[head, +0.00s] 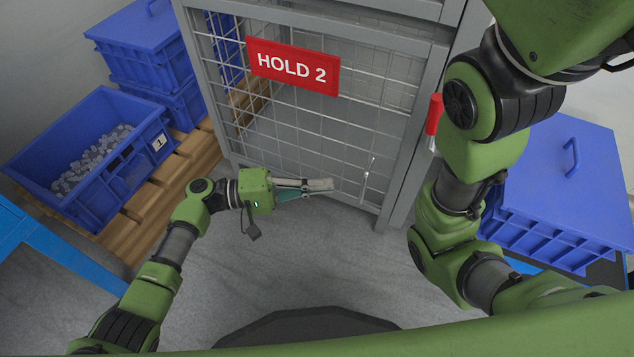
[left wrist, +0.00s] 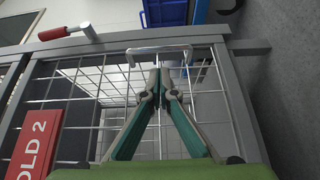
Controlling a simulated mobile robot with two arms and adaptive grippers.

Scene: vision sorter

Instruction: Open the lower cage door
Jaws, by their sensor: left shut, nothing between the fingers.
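The lower cage door (head: 410,125) is a grey-framed wire mesh panel with a red HOLD 2 sign (head: 292,66). It looks closed against the post on its right. A pale metal bar handle (head: 367,180) stands near its lower right edge and also shows in the left wrist view (left wrist: 145,51). My left gripper (head: 328,185) is shut and empty, its fingers pointing at the handle from the left. In the left wrist view the fingertips (left wrist: 160,70) are close to the handle's middle; contact cannot be told. My right gripper is out of view; only its arm shows.
A red latch grip (head: 434,114) is on the post right of the door. Blue crates, one open (head: 60,150) with small grey pieces, stand on a wooden pallet at left. A lidded blue crate (head: 565,180) is at right. Grey floor before the door is clear.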

